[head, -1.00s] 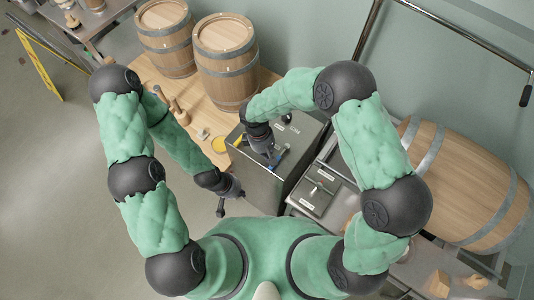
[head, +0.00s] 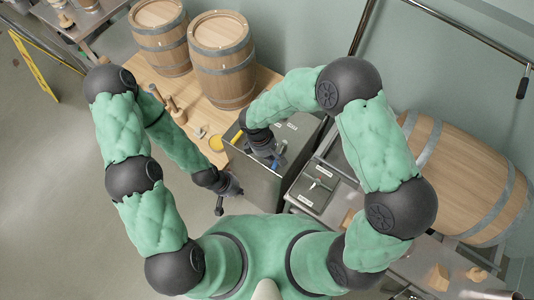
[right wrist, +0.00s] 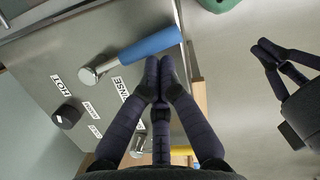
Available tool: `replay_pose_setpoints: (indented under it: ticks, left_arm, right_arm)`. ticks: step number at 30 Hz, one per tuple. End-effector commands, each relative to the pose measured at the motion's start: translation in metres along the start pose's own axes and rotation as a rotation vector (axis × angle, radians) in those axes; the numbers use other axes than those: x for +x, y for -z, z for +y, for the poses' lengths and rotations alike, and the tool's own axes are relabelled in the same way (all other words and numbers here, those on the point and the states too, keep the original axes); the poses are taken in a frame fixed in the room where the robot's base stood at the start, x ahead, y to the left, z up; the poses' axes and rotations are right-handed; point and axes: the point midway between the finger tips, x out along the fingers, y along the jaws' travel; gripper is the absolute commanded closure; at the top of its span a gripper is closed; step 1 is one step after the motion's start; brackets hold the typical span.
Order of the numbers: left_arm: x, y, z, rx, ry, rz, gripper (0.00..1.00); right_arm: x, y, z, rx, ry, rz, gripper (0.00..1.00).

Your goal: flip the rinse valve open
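A steel cabinet top (head: 292,140) bears several labels. In the right wrist view a lever with a blue handle (right wrist: 150,45) and a steel hub (right wrist: 92,74) is on it, with the RINSE label (right wrist: 124,90) close beside. A yellow handle (right wrist: 184,150) shows behind my right gripper's fingers. My right gripper (right wrist: 159,72) is shut with nothing between its fingertips, beside the blue handle; touching cannot be told. My left gripper (head: 220,207) is apart from the cabinet; its fingertips look together in the right wrist view (right wrist: 263,48).
A black knob (right wrist: 67,115) stands near the HOT label. Two upright barrels (head: 222,60) stand on the wooden table behind the cabinet. A large barrel (head: 470,180) lies at the far right.

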Motion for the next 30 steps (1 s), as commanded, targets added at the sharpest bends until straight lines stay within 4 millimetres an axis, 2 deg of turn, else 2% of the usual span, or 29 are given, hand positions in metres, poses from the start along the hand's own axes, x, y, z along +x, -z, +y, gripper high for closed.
replay_pose_setpoints:
  ticks: [14, 30]
  left_arm:
    - [0.009, 0.000, -0.003, 0.000, 0.000, 0.000, 1.00]
    - [0.019, 0.001, -0.007, 0.000, 0.000, 0.000, 1.00]
  right_arm:
    - [0.010, -0.037, -0.007, -0.433, -0.101, 0.000, 1.00]
    - [0.019, -0.077, 0.005, -0.924, -0.216, 0.000, 1.00]
